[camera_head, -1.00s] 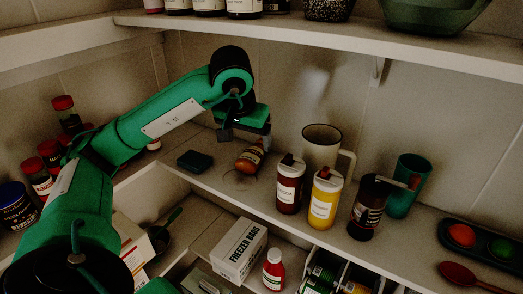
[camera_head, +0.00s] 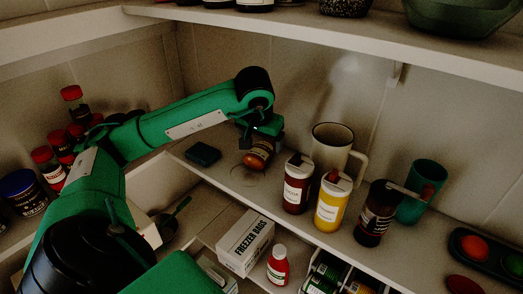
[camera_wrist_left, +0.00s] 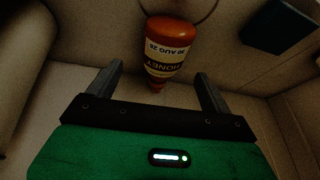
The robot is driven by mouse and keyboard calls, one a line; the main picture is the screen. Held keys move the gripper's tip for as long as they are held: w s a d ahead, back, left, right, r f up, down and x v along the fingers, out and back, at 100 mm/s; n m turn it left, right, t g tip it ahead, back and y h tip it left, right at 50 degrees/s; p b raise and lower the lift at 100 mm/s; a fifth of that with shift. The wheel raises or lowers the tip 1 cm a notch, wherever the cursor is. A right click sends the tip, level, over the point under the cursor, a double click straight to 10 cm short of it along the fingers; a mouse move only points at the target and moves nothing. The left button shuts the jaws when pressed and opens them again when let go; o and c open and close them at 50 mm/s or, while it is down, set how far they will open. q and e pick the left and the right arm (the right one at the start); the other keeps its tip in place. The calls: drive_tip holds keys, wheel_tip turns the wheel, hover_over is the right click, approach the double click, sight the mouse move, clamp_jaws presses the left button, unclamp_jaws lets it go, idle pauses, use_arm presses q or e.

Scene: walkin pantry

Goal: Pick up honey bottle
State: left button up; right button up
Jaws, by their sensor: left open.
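The honey bottle (camera_head: 258,155) is amber with a yellow and dark label. It is on the middle shelf near the back corner and looks tilted in the head view. My left gripper (camera_head: 262,137) is at its upper end and hides part of it. In the left wrist view the honey bottle (camera_wrist_left: 168,50) shows with its label upside down and its narrow end toward the gripper. The open left gripper (camera_wrist_left: 160,74) has one finger on each side of that narrow end, with gaps on both sides. My right gripper is not in view.
A dark red bottle (camera_head: 297,184), a yellow bottle (camera_head: 332,203) and a cream mug (camera_head: 334,146) stand to the right on the shelf. A dark box (camera_head: 203,154) lies to the left. A freezer bags box (camera_head: 245,242) is below.

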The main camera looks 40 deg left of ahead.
sight(261, 148)
use_arm(q)
drive_tip(key=shift+f, duration=0.2)
drive_tip(key=shift+w+a+f+p, duration=0.2)
drive_tip(key=shift+a+f+p, duration=0.1)
drive_tip(key=shift+f+p, duration=0.3)
drive_tip(key=p+x, duration=0.2)
drive_tip(key=shift+w+a+f, duration=0.2)
drive_tip(key=shift+a, duration=0.1)
drive_tip(key=shift+w+a+f, duration=0.1)
drive_tip(key=shift+w+f, duration=0.1)
drive_tip(key=shift+f, duration=0.5)
drive_tip(key=c, duration=1.1)
drive_tip(key=shift+c, duration=0.5)
